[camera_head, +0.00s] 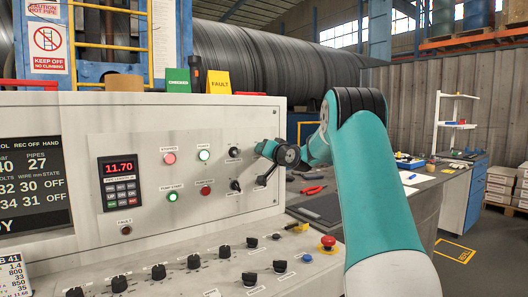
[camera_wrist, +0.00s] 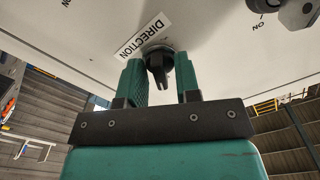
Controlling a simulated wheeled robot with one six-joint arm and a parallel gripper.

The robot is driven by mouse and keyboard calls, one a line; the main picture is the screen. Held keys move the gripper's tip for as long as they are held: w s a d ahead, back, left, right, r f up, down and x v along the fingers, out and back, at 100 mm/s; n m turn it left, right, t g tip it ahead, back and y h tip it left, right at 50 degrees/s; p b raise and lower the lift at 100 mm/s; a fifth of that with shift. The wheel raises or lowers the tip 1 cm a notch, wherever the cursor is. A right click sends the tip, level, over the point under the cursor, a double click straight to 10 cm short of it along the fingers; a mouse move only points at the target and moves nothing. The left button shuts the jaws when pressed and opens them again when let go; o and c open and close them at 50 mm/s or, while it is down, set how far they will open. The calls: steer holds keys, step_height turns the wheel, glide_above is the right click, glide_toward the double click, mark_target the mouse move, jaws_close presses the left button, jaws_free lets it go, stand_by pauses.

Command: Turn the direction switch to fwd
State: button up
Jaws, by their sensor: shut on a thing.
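The direction switch (camera_wrist: 158,62) is a black knob with a protruding grip on the pale panel. It shows in the wrist view beside a white label (camera_wrist: 144,37) reading DIRECTION. My gripper (camera_wrist: 160,72) has its two green fingers on either side of the knob, shut on it. In the head view my gripper (camera_head: 262,148) is at the right part of the console face, and it hides the switch there. The fwd marking is not readable, so I cannot tell which position the knob points to.
A lever switch (camera_head: 262,181) sits just below my gripper, with black knobs (camera_head: 235,152) to its left. A red mushroom button (camera_head: 328,243) stands on the sloped desk. A workbench with red pliers (camera_head: 312,190) lies behind my arm.

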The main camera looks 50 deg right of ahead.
stand_by(0.4)
steer(key=o, duration=0.6)
steer(key=shift+c, duration=0.2)
steer(key=b+v, duration=0.4)
steer(key=v, duration=1.3)
steer(key=shift+s, duration=0.25)
steer(key=shift+w+f, duration=0.1)
